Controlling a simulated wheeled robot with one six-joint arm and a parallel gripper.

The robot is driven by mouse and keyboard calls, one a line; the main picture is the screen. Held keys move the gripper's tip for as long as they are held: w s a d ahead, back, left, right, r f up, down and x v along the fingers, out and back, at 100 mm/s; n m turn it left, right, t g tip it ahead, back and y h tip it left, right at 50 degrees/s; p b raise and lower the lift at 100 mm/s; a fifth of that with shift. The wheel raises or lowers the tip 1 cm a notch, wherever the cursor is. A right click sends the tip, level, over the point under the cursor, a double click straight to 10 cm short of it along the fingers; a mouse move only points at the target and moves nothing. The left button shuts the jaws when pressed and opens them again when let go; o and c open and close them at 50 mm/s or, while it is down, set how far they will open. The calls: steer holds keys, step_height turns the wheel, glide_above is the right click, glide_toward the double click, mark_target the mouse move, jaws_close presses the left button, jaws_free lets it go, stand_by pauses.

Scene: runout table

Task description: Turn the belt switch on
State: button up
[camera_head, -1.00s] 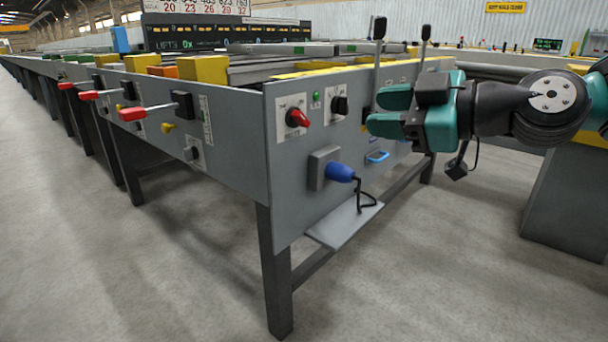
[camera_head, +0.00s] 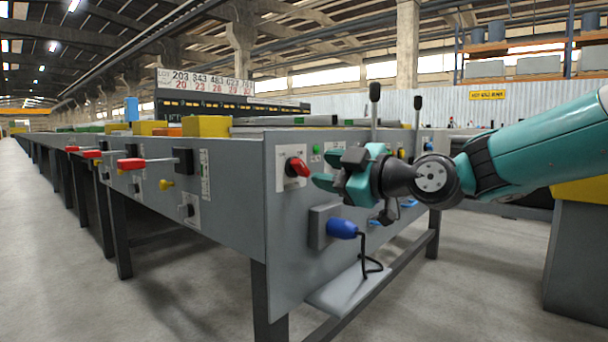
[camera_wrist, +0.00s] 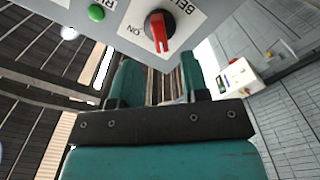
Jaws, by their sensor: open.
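The belt switch (camera_head: 298,168) is a red rotary knob on a black base with a white label, on the grey end panel of the table. In the wrist view the red knob (camera_wrist: 159,31) is at the top centre, with upside-down "BEL" lettering and an "ON" mark beside it. Its red handle points down in that view, away from "ON". My gripper (camera_head: 327,170) is open just right of the knob in the head view. In the wrist view its two teal fingers (camera_wrist: 158,75) are apart and empty, below the knob.
A green button (camera_head: 316,149) sits right of the switch and also shows in the wrist view (camera_wrist: 96,12). A blue plug (camera_head: 342,228) with a black cable sticks out below, above a small shelf (camera_head: 345,290). Red-handled levers (camera_head: 131,164) line the left side. Two upright levers (camera_head: 375,93) rise behind my gripper.

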mark_target(304, 167)
steer(key=b+x, duration=0.1)
steer(key=x, duration=0.4)
steer(key=shift+w+a, duration=0.25)
steer(key=shift+a, duration=0.05)
jaws_close()
